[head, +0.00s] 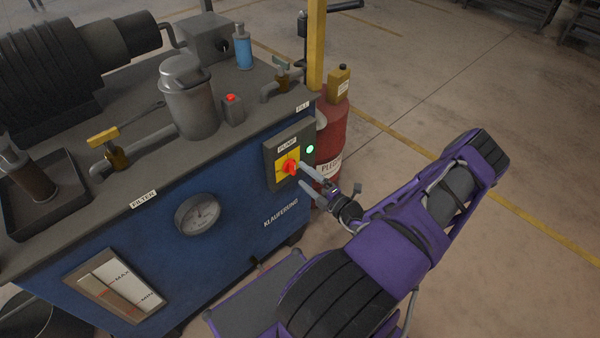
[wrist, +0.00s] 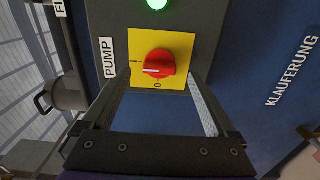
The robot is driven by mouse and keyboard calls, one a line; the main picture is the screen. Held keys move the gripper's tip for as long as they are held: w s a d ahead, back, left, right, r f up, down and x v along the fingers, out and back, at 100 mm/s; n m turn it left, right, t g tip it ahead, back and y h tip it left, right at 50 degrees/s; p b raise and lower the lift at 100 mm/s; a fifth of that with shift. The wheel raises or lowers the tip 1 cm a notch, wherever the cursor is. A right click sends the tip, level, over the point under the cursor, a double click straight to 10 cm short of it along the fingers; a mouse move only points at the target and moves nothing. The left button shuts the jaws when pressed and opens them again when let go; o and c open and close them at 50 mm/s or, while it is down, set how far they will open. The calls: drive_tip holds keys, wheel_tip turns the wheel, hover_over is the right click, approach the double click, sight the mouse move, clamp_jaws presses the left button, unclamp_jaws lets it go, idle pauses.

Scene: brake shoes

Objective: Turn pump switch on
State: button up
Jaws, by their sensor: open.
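The red pump switch knob (head: 291,167) sits on a yellow plate on a grey box marked PUMP, at the right end of the blue machine's front. In the wrist view the knob (wrist: 158,66) has a white line pointing to picture left, towards the side with the "I" mark; the "0" mark is below the knob. A green lamp (head: 310,149) beside the switch is lit, also in the wrist view (wrist: 157,3). My gripper (head: 306,178) is open in front of the switch. In the wrist view its fingertips (wrist: 164,79) lie on either side of the knob; I cannot tell whether they touch it.
A red drum (head: 332,140) with a yellow bottle (head: 338,82) stands close behind my gripper, near a yellow post (head: 317,45). The floor to the right is open.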

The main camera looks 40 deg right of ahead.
drive_tip(key=s+d, duration=0.1)
drive_tip(key=s, duration=1.3)
drive_tip(key=shift+s, duration=0.2)
